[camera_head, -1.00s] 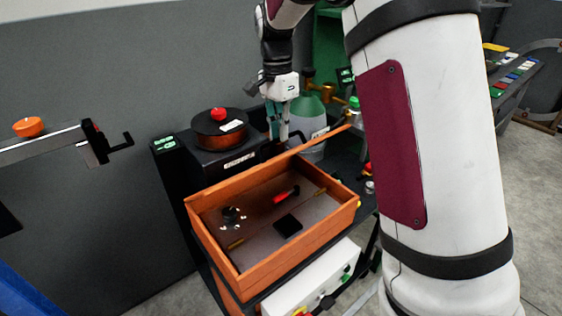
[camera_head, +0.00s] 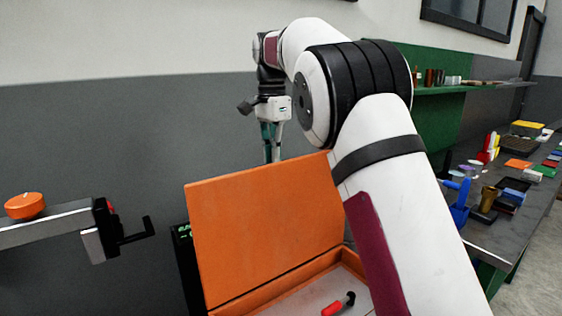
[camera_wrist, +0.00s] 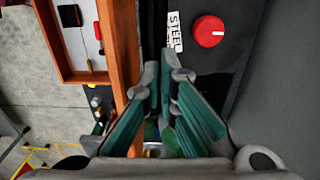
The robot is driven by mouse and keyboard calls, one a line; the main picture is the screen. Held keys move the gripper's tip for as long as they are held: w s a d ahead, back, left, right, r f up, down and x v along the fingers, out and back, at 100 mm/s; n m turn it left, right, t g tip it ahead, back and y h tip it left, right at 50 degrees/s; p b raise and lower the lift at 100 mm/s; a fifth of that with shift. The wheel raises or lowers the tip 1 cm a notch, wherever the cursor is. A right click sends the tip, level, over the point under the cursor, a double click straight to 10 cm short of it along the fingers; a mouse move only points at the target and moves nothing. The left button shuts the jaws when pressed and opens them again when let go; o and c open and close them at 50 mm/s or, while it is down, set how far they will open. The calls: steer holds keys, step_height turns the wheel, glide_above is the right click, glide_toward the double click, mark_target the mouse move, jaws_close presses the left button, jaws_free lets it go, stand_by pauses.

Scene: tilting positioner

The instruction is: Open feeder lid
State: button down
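The feeder lid (camera_head: 270,225) is a flat orange panel that stands up steeply at the back of the orange feeder box (camera_head: 290,295) in the head view. The box's inside shows in front of it. My gripper (camera_head: 272,158) points down behind the lid's top edge, and the lid hides the ends of its fingers. In the wrist view my gripper (camera_wrist: 166,78) has its green fingers close together, just right of the orange lid's edge (camera_wrist: 125,60). I cannot tell whether they are fully shut. Nothing is clearly held.
A black crank (camera_head: 135,230) projects at the left of the head view. A crowded workbench (camera_head: 500,230) stands at the right.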

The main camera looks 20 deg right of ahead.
steer(key=shift+w+a+f+g, duration=0.15)
steer(key=shift+w+a+f, duration=0.2)
steer(key=shift+f, duration=0.4)
steer(key=shift+w+a+f+g, duration=0.15)
steer(key=shift+w+f, duration=0.25)
steer(key=shift+f, duration=0.35)
steer(key=c, duration=1.7)
jaws_free()
steer(key=shift+w, duration=0.1)
steer(key=shift+w+f, duration=0.15)
steer(key=shift+w, duration=0.1)
steer(key=shift+d+r, duration=0.1)
steer(key=shift+r, duration=0.1)
steer(key=shift+s+d, duration=0.1)
